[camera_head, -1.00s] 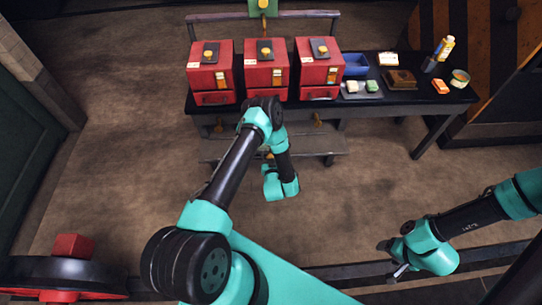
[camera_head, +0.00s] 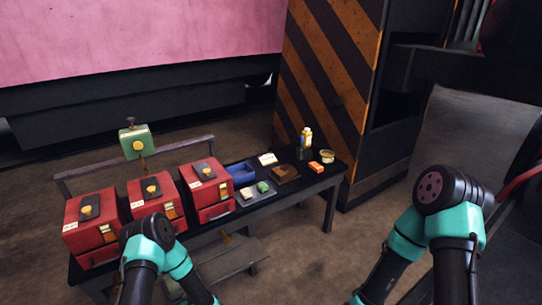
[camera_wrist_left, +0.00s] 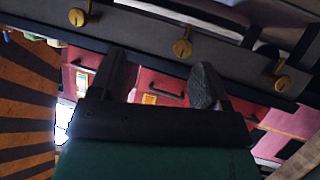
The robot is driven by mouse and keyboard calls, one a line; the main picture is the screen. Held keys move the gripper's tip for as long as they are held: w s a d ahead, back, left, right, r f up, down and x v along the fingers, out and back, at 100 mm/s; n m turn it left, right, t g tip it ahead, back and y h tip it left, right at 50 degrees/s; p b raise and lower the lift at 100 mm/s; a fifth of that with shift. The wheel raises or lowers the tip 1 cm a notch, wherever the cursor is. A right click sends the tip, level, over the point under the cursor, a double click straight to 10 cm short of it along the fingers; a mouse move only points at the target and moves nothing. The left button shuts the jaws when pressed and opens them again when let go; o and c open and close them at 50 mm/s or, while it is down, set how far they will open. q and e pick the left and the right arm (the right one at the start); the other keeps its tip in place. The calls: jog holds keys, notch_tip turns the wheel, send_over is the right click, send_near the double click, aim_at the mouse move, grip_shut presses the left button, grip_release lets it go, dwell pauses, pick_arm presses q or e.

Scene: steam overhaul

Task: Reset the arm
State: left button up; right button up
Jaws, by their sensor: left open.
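My left arm (camera_head: 149,250) comes up from the bottom left of the head view, in front of the red boxes. Its gripper does not show there. In the left wrist view my left gripper (camera_wrist_left: 157,80) is open, with its two dark fingers apart and nothing between them. Red fronts with dark handles (camera_wrist_left: 160,92) show behind the fingers. My right arm (camera_head: 450,225) stands bent at the right of the head view. Its gripper is out of view.
Three red boxes (camera_head: 80,240) stand on a dark table (camera_head: 313,186). Also on it are a blue tray (camera_head: 241,173), a brown block (camera_head: 285,174), an orange block (camera_head: 316,167) and a bottle (camera_head: 307,134). A striped orange-and-black cabinet (camera_head: 330,90) stands behind. Floor is clear right of the table.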

pick_arm(q)
jog(key=s+d+r+m+g+h, duration=0.1)
jog(key=s+d+r+g+h, duration=0.1)
jog(key=s, duration=0.5)
jog(key=s+d+r+m+g+h, duration=0.1)
jog(key=s+d+r+g+h, duration=0.2)
jog(key=s+r+g, duration=0.2)
jog(key=s+d+r+m+g+h, duration=0.1)
jog(key=s+d+r+g+h, duration=0.2)
jog(key=s, duration=0.6)
jog(key=shift+d+r+g, duration=0.2)
jog(key=shift+r+g, duration=0.15)
jog(key=shift+g, duration=0.35)
